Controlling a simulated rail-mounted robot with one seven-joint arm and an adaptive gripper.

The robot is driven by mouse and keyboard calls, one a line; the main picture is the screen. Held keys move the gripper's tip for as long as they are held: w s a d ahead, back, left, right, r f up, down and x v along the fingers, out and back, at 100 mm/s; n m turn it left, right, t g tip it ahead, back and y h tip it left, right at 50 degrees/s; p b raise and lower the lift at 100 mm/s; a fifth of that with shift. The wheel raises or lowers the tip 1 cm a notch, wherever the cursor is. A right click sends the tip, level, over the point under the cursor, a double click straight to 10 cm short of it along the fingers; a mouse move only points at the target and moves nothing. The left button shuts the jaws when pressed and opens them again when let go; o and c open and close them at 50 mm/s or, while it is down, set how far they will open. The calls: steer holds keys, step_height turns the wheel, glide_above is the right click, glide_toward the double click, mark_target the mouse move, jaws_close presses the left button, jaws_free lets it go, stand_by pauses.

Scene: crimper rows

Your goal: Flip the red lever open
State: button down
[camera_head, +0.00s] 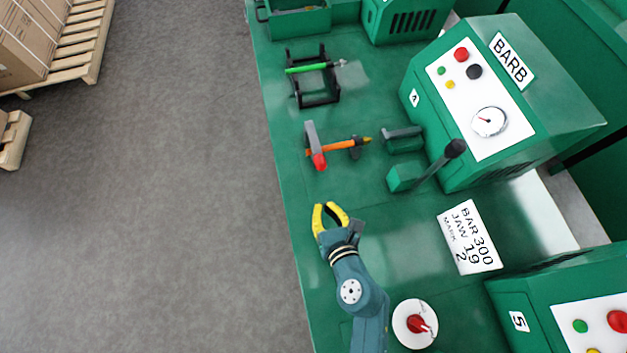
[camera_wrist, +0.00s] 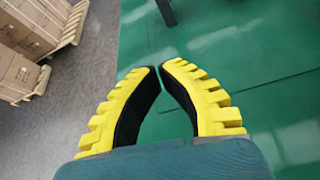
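Two red handle-like parts show in the head view, and I cannot tell for certain which is the red lever. One is a red knob (camera_head: 416,325) on a white round disc (camera_head: 401,332) at the bottom, just right of my arm. The other is a red end (camera_head: 319,161) on a grey bar by the orange tool. My gripper (camera_head: 325,206) has yellow fingers and is over the green bench near its left edge, below the grey bar and above the disc in the picture. In the wrist view its fingertips (camera_wrist: 160,68) nearly meet, with nothing between them.
A green BARB machine (camera_head: 545,100) with a dark upright handle (camera_head: 440,165) stands right. A sign card (camera_head: 469,237) lies below it. An orange tool (camera_head: 345,146) and a black rack (camera_head: 318,98) with a green tool are farther up. Open floor lies left.

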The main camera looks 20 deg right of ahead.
mark_target(315, 144)
steer(key=shift+w+d+r, duration=0.1)
steer(key=shift+d, duration=0.1)
steer(key=b+x, duration=0.3)
steer(key=x, duration=0.7)
steer(key=shift+w+f+b, duration=0.2)
steer(key=shift+f+b, duration=0.05)
steer(key=shift+b, duration=0.15)
steer(key=r, duration=0.2)
steer(key=r+p, duration=0.1)
steer(key=shift+s+d+r, duration=0.1)
steer(key=shift+d+r, duration=0.2)
steer(key=shift+r, duration=0.45)
steer(key=shift+d+r+p, duration=0.1)
steer(key=shift+r+p, duration=0.05)
steer(key=shift+p, duration=0.2)
steer(key=shift+r+p, duration=0.25)
steer(key=shift+p, duration=0.2)
